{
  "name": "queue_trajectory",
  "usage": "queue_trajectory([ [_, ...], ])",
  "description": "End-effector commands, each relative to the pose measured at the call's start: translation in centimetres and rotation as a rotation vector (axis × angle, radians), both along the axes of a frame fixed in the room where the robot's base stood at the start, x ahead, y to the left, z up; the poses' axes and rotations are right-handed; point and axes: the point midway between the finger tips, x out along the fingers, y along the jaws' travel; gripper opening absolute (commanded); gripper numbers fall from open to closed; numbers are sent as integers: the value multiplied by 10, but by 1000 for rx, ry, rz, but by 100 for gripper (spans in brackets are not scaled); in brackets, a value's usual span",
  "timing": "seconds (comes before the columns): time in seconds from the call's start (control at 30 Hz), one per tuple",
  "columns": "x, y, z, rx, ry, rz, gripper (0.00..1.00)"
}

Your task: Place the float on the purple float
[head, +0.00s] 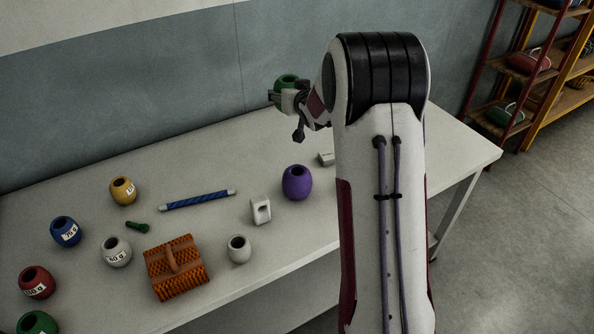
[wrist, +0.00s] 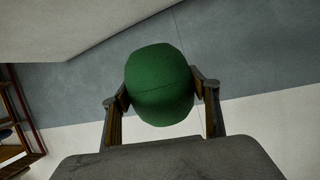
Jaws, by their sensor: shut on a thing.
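A green float (head: 287,81) is held between the fingers of my gripper (head: 284,97), raised above the back of the table. In the wrist view the green float (wrist: 160,85) sits between the two fingertips of my gripper (wrist: 161,92), with one finger on each side. The purple float (head: 297,183) stands upright on the table, its dark hole facing up, with nothing on it. My gripper is above and behind the purple float in the head view, clearly apart from it. The purple float does not show in the wrist view.
On the white table (head: 225,225) are yellow (head: 123,190), blue (head: 66,231), red (head: 37,282) and pale (head: 116,251) floats, a grey float (head: 239,249), an orange brush-like block (head: 176,267), a blue rod (head: 197,200) and a white block (head: 261,210). Shelves stand at right.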

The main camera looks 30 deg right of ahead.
Motion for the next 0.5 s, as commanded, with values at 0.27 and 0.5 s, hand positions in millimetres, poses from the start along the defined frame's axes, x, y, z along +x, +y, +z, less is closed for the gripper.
queue_trajectory([
  [0.27,-52,1,3,0,0,-1,36],
  [0.5,-91,15,-7,0,2,17,36],
])
